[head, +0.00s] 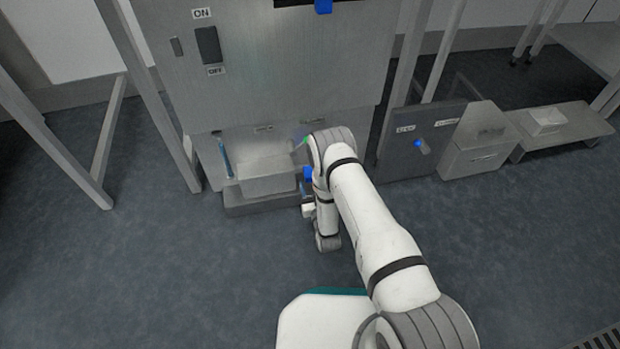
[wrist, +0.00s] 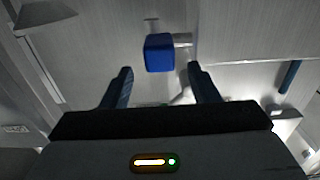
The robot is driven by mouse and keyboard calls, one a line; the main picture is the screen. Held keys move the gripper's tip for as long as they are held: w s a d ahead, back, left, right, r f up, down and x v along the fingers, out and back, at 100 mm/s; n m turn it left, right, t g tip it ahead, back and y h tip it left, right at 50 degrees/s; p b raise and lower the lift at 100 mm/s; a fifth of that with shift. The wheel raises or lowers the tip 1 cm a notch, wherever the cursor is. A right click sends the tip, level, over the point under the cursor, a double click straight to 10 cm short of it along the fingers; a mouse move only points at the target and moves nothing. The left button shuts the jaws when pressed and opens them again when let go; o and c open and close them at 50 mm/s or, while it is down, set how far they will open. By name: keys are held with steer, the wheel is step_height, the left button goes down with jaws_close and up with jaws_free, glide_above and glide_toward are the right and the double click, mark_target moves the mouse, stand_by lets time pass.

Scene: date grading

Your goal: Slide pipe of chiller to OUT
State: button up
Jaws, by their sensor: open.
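The chiller seems to be the grey metal machine (head: 270,70) with an ON/OFF switch (head: 208,45). In the wrist view a blue block (wrist: 159,52) sits on a short metal stub against a pale metal surface. It may be the pipe's handle, but I cannot tell for certain. My gripper (wrist: 160,69) is open, with its two dark blue fingers on either side of the space just short of the block. Nothing is held. In the head view my arm hides most of the gripper, and a small blue part (head: 308,174) shows beside it. No OUT label is readable.
A metal box (head: 268,177) stands in the recess under the machine, near a blue rod (head: 226,158). To the right is a dark panel (head: 400,155) with a blue knob (head: 417,143), then a low bench (head: 570,128). The floor in front is clear.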

mark_target(309, 174)
steer(key=b+x, duration=0.1)
steer(key=x, duration=0.4)
steer(key=shift+b, duration=0.3)
